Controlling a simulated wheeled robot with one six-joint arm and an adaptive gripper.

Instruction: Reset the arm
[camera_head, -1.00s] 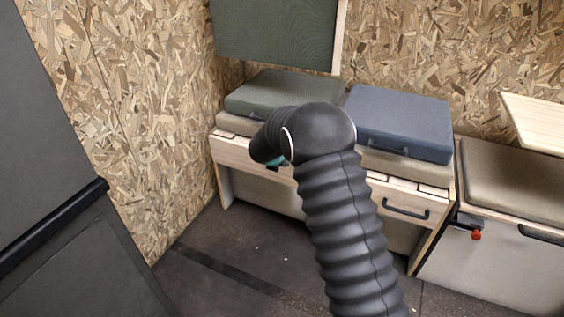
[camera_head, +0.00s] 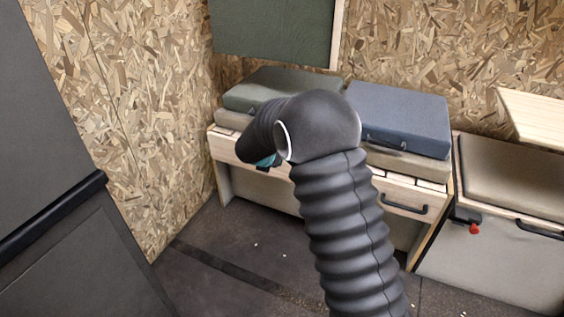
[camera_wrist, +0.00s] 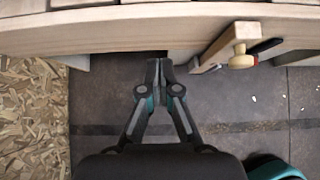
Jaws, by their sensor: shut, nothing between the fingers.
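My arm, in a black ribbed sleeve, rises through the middle of the head view and bends left at a rounded joint. My gripper (camera_wrist: 160,75) shows in the wrist view with its two fingers together and nothing between them. It hangs over the dark floor, and its tips lie close to the edge of a pale wooden bench or drawer front (camera_wrist: 130,30) in the picture. In the head view only a bit of teal near the wrist shows; the fingers are hidden behind my arm.
A grey cabinet (camera_head: 500,262) with a red knob (camera_head: 474,229) stands at right. A chipboard wall (camera_head: 140,110) is at left. The dark floor (camera_head: 225,240) in front is clear but for small specks.

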